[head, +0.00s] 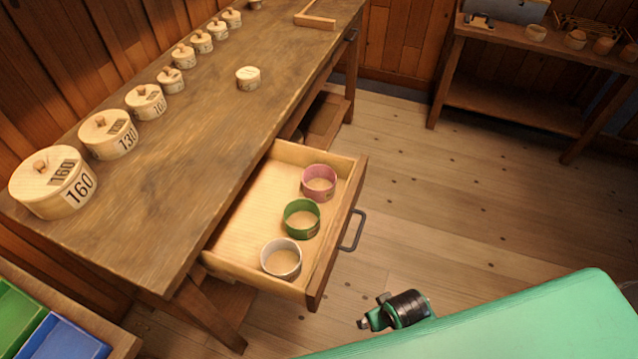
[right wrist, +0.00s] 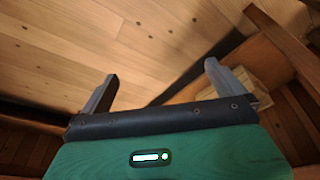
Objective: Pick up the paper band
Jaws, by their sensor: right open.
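A white band (head: 281,259), which looks like the paper one, stands as an open ring at the near end of the pulled-out drawer (head: 222,264). A green band (head: 301,219) and a pink band (head: 319,183) stand farther along in the same drawer, apart from it. My right gripper (right wrist: 161,72) is open in the right wrist view, its two grey fingers spread with nothing between them. The floor shows beyond them, and no band is in that view. My left gripper is not in view.
The drawer hangs out of a long wooden bench (head: 190,170), with a dark handle (head: 352,230) on its front. Several lidded round boxes line the bench's back, and a small one (head: 248,78) stands apart. Green and blue bins (head: 62,340) are at lower left.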

